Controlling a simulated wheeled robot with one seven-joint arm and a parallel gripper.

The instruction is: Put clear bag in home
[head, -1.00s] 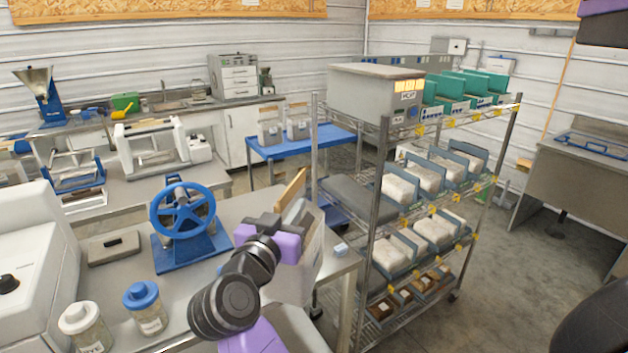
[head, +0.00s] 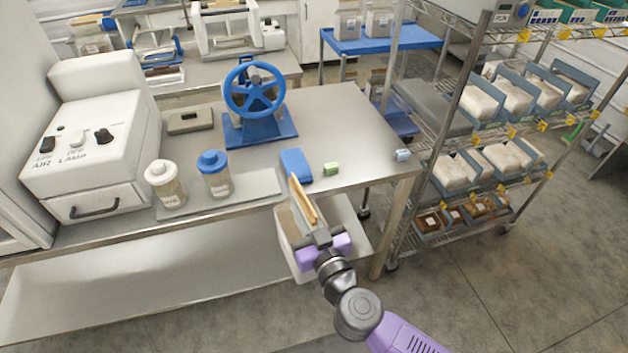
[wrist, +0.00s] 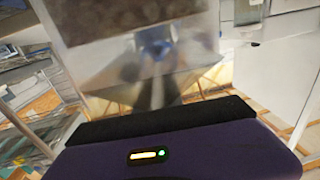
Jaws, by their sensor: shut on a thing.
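My gripper (head: 322,242) is shut on a pale, see-through bag (head: 288,232) with a wooden strip (head: 303,202) along its top. I take this as the clear bag. It hangs near upright, slightly tilted, at the bench's front edge in the head view. In the wrist view, a hazy, translucent sheet (wrist: 120,40) fills the upper middle beyond the dark gripper pad (wrist: 160,120). The jaws hide part of the bag's near side. I cannot read any label marking home.
The steel bench (head: 340,130) holds a blue handwheel press (head: 255,95), two lidded jars and a blue pad (head: 296,166). A wire rack (head: 450,140) on the right has several blue bins with pale bags. A blue cart (head: 375,42) stands behind. Floor at lower right is clear.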

